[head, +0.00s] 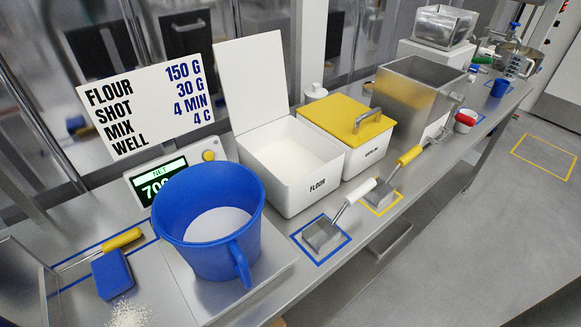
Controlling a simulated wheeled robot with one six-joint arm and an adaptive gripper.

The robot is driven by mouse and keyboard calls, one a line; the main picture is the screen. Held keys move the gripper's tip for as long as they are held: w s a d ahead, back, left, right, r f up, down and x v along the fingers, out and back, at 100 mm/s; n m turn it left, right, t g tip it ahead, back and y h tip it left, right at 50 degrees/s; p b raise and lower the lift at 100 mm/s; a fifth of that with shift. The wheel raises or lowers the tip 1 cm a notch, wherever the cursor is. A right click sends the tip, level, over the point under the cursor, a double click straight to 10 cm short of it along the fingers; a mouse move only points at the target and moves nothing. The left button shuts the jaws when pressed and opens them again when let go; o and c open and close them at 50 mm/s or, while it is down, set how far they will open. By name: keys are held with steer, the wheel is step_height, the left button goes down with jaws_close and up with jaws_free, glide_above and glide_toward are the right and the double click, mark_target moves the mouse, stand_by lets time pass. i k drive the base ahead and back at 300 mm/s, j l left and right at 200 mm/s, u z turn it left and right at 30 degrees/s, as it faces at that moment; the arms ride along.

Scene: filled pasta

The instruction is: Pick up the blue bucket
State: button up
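The blue bucket (186,238) stands upright on a flat scale plate (272,274) at the front left of the steel bench. It has a wide open top and a blue handle (240,264) on its front right side. White powder (217,223) lies inside it. The scale's display behind it is partly hidden by the bucket; it reads NET and digits starting with 70. My gripper is not in view.
An open white flour bin (318,190), a yellow-lidded bin (346,117) and a steel box (405,97) stand to the right. Two scoops (322,233) (384,191) lie in front. Open floor (480,215) lies right.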

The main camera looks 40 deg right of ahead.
mark_target(222, 233)
steer(key=k+l, duration=0.4)
steer(key=k+l+u, duration=0.15)
steer(key=k+l, duration=0.2)
steer(key=l, duration=0.25)
